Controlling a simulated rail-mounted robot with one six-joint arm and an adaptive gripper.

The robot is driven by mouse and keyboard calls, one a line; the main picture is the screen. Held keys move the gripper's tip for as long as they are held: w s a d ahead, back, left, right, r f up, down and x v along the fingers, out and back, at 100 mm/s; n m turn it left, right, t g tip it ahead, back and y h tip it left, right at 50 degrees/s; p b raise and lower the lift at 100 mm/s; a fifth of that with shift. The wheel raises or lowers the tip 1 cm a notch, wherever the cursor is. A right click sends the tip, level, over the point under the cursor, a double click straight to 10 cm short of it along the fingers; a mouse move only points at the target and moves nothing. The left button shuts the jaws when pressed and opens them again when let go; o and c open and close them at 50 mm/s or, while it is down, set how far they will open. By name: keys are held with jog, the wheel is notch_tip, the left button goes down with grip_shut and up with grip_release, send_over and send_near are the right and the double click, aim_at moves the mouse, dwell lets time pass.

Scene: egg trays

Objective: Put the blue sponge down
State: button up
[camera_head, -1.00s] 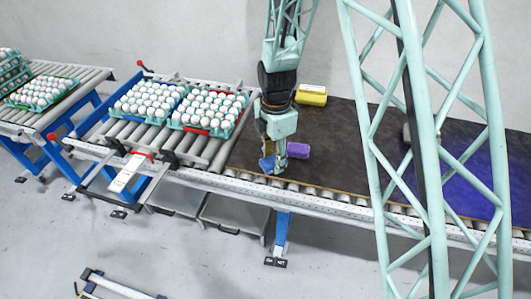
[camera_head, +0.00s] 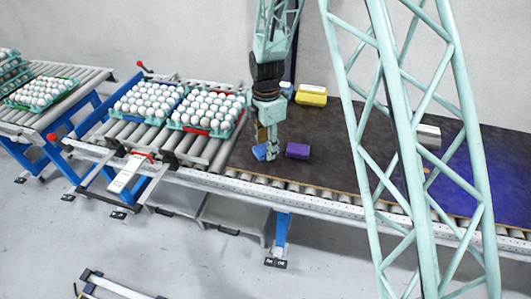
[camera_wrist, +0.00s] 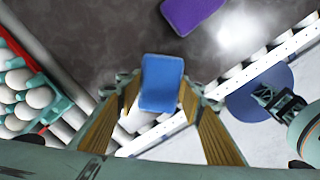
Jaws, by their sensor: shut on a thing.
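The blue sponge (camera_head: 259,152) is between the fingers of my gripper (camera_head: 268,154), near the left end of the dark conveyor surface in the head view. In the wrist view the sponge (camera_wrist: 162,82) fills the gap between the two fingertips of my gripper (camera_wrist: 160,92), which are shut on it. Its far end sticks out beyond the tips. Part of the sponge is hidden by a finger in the head view. I cannot tell whether it touches the surface below.
A purple block (camera_head: 297,150) lies just right of my gripper. A yellow block (camera_head: 311,95) lies behind, and a pale block (camera_head: 429,135) farther right. Egg trays (camera_head: 205,109) stand on rollers to the left. The dark surface (camera_head: 335,135) is clear right of the purple block.

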aim_at(265, 153)
jog(key=shift+w+a, duration=0.1)
jog(key=shift+w, duration=0.15)
jog(key=shift+f, duration=0.4)
jog(key=shift+w+f+b, duration=0.1)
jog(key=shift+f+b, duration=0.25)
jog(key=shift+f, duration=1.05)
jog(key=shift+f, duration=0.2)
jog(key=o, duration=0.9)
jog(key=shift+r, duration=0.25)
jog(key=shift+r+p, duration=0.75)
jog(key=shift+r, duration=5.2)
jog(key=shift+r, duration=0.15)
